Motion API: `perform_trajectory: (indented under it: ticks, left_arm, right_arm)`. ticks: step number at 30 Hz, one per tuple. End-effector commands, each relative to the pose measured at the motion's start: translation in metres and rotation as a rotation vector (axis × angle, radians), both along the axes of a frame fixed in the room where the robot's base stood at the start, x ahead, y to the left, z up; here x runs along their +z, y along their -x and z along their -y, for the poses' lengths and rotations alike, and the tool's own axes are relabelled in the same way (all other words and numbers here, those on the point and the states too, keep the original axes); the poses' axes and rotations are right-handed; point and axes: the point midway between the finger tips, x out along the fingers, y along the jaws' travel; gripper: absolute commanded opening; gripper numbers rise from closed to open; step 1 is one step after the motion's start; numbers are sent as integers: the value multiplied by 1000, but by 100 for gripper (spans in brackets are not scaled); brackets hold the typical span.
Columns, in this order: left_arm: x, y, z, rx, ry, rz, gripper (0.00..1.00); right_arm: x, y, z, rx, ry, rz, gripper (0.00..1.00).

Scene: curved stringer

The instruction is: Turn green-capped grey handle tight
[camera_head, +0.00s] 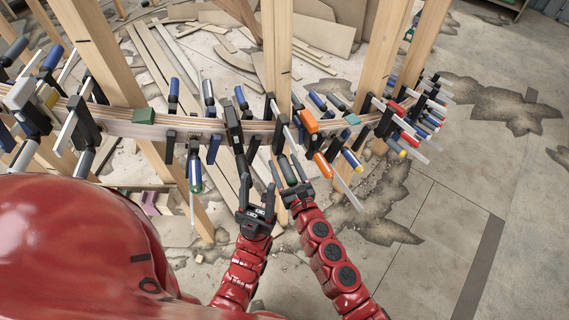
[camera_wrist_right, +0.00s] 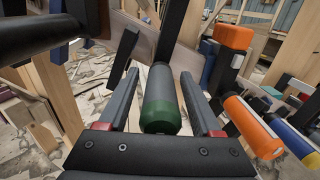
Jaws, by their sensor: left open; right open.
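The grey handle with a green cap (camera_wrist_right: 160,100) hangs in the middle of the right wrist view, cap end toward the camera. My right gripper (camera_wrist_right: 158,84) is open, with one finger on each side of the handle. A dark gap shows beside the handle, and I cannot tell whether either finger touches it. In the head view my right gripper (camera_head: 287,173) is below the curved wooden stringer (camera_head: 150,129), at the clamps near the middle post. My left gripper (camera_head: 257,196) is open and empty, lower and to the left of the right one.
Clamps crowd the stringer on both sides. An orange handle (camera_wrist_right: 253,126) and an orange block (camera_wrist_right: 234,37) are close on the right. Wooden posts (camera_head: 277,55) stand behind. Floor at right is open.

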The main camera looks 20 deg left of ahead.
Motion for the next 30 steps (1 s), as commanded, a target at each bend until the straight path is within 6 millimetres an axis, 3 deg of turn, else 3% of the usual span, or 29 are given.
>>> perform_trajectory:
  ticks: [8,18,19,30]
  left_arm:
    - [0,0,0,0,0,0,50]
    - [0,0,0,0,0,0,50]
    - [0,0,0,0,0,0,50]
    - [-1,0,0,0,0,0,50]
  right_arm:
    - [0,-1,-1,0,0,0,64]
    - [0,-1,-1,0,0,0,3]
    - [0,-1,-1,0,0,0,0]
    - [0,0,-1,0,-21,-18,0]
